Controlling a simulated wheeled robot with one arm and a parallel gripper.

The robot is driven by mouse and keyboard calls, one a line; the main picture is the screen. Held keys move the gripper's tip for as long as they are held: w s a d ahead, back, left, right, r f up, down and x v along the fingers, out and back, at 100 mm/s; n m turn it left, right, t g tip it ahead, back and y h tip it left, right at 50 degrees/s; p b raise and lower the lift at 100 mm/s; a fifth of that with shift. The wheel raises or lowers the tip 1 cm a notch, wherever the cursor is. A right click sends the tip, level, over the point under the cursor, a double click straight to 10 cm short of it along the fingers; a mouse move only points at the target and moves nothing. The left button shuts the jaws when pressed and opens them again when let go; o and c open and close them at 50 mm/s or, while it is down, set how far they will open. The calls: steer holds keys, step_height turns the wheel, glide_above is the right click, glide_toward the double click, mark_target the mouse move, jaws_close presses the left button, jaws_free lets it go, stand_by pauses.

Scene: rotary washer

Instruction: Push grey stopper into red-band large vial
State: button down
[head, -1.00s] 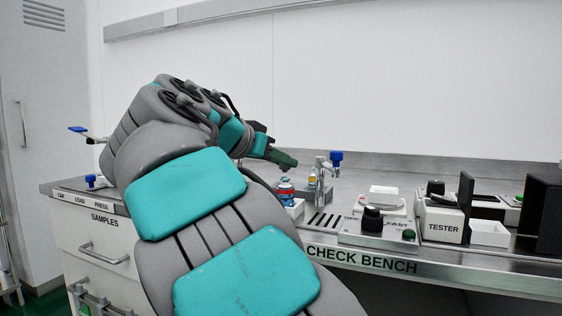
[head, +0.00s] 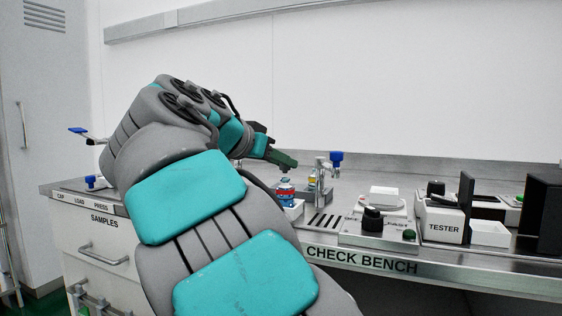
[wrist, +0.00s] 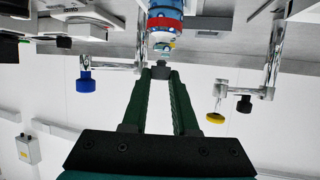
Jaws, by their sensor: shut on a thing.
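My gripper (head: 285,163) is directly above the vial. In the wrist view my gripper (wrist: 160,76) is shut on a small grey stopper (wrist: 160,70) between its fingertips. The stopper lines up closely with the vial's neck. I cannot tell whether the stopper touches the mouth. My arm hides part of the bench in the head view.
A chrome tap with a blue knob (head: 336,158) stands close to the right of the vial. Farther right are a control box with a black knob (head: 372,217), the tester (head: 443,222) and a white tray (head: 489,233). A wall stands behind.

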steer(key=shift+f+b, duration=0.8)
steer(key=shift+f, duration=0.05)
stand_by(1.0)
steer(key=c, duration=0.6)
jaws_free()
steer(key=shift+r, duration=0.1)
